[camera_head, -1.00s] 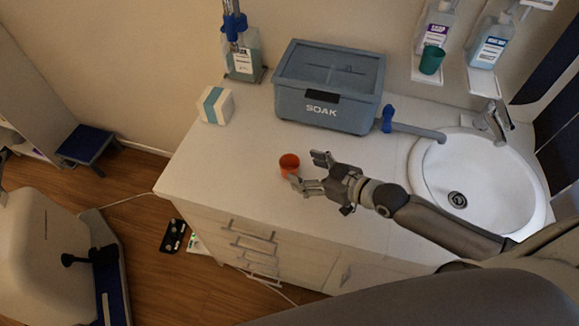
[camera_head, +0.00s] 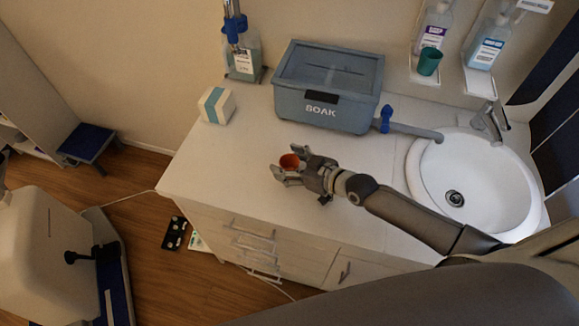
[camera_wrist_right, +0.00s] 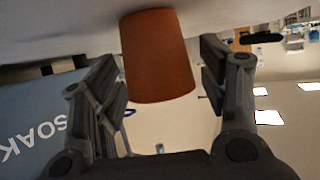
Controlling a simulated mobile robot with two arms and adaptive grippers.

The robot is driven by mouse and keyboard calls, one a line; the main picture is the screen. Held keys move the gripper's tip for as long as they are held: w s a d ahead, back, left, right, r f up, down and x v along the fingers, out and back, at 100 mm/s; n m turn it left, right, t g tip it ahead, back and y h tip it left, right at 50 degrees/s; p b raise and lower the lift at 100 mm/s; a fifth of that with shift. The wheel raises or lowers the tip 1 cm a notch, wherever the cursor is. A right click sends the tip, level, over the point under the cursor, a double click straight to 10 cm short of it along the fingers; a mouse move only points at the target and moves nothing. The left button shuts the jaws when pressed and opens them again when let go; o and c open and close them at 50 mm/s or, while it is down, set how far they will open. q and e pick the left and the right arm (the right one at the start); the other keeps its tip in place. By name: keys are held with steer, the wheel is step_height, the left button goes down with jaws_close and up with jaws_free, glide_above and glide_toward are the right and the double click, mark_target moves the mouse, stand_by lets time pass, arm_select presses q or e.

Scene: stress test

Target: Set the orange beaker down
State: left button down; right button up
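The orange beaker (camera_head: 289,161) stands upright on the white counter (camera_head: 225,160), near its front left part. My right gripper (camera_head: 288,165) is around the beaker, with one finger on each side. In the right wrist view the beaker (camera_wrist_right: 158,55) is between the two dark fingers (camera_wrist_right: 162,80), and narrow gaps show beside it. The fingers look open, not closed on it. The wrist picture is upside down, with the counter along its top. My left gripper is not in view.
A blue-grey SOAK box (camera_head: 325,115) stands behind the beaker. A white and teal carton (camera_head: 216,106) and a dispenser bottle (camera_head: 243,62) are at the back left. A sink (camera_head: 480,185) is on the right. A green cup (camera_head: 429,61) is on a wall shelf.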

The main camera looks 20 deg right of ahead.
steer(key=c, duration=0.8)
steer(key=shift+r, duration=0.1)
